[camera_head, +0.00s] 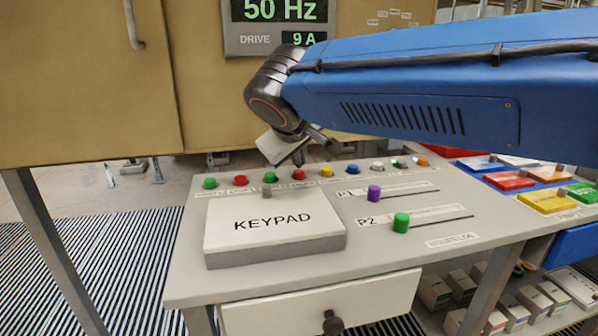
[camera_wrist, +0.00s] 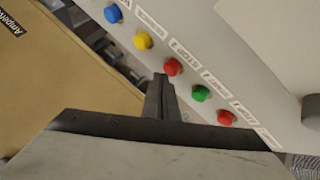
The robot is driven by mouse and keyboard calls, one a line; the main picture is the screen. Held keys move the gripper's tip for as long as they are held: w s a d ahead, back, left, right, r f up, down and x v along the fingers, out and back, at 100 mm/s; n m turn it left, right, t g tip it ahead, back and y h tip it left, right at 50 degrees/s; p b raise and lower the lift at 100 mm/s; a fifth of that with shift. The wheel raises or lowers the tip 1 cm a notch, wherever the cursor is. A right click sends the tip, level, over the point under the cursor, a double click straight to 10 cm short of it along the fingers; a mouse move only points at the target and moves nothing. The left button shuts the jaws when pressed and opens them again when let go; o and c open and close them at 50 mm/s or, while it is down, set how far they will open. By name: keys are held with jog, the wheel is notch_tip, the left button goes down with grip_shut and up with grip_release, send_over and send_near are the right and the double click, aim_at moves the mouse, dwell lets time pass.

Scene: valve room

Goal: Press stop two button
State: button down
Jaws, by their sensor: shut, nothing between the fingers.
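The row of buttons runs along the back of the grey console. The red button fourth from the left (camera_head: 298,175), between a green and a yellow one, appears to be stop two; its label is too small to read surely. It also shows in the wrist view as the middle red button (camera_wrist: 172,67). The other red button (camera_head: 241,180) sits further left, between two green ones. My gripper (camera_head: 300,160) is shut and empty, pointing down just above and behind the middle red button. In the wrist view its fingertips (camera_wrist: 162,80) appear beside that button; contact cannot be told.
A green button (camera_head: 274,176) and a yellow button (camera_head: 326,171) stand close on either side. The raised keypad box (camera_head: 275,222) lies in front of the row. Purple (camera_head: 374,193) and green (camera_head: 401,222) slider knobs stand to the right. A tan cabinet (camera_head: 85,90) rises behind.

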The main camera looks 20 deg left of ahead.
aim_at(299, 179)
jog(key=shift+f, duration=0.45)
dwell(0.6)
jog(key=shift+r, duration=0.9)
jog(key=shift+r, duration=2.5)
jog(key=shift+s, duration=0.1)
